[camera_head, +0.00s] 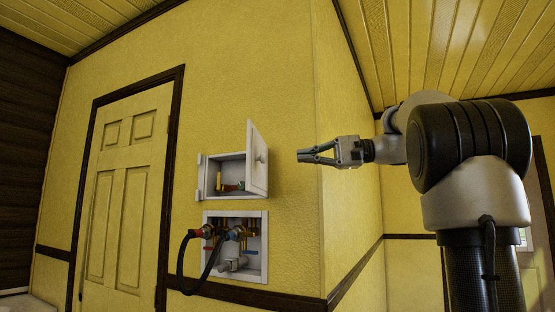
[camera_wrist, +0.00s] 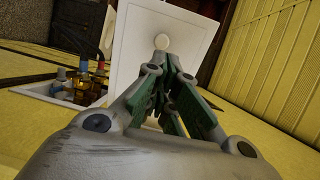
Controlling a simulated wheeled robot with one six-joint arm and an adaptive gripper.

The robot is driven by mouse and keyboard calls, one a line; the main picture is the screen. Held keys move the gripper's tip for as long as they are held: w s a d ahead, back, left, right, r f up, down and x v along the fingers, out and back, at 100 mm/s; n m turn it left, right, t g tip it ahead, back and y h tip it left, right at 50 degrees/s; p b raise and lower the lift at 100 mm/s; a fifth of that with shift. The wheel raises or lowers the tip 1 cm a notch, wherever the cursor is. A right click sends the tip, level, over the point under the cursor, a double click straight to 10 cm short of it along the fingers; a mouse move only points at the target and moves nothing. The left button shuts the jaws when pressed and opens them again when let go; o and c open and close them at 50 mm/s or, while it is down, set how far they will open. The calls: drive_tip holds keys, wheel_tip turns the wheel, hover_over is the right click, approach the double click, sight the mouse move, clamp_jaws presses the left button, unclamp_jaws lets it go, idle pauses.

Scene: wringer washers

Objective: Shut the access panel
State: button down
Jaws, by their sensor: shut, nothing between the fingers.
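The access panel (camera_head: 257,160) is a white door with a small round knob (camera_head: 261,157), hinged on the right side of a white wall box (camera_head: 227,176). It stands open, swung out from the yellow wall. My gripper (camera_head: 301,156) is shut and empty, to the right of the panel, pointing left at the knob's height. In the head view a gap shows between fingertips and panel. The fingers also show in the wrist view (camera_wrist: 172,70).
Below is a second white box (camera_head: 265,270) with valves and black hoses (camera_head: 183,265) looping out in front. A yellow door (camera_head: 125,190) stands at left. A wall corner (camera_head: 320,150) lies behind my gripper. The wall right of the panel is bare.

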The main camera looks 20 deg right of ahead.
drive_tip(key=x, duration=0.7)
drive_tip(key=shift+a, duration=0.3)
drive_tip(key=shift+w+a, duration=0.1)
drive_tip(key=shift+w, duration=0.05)
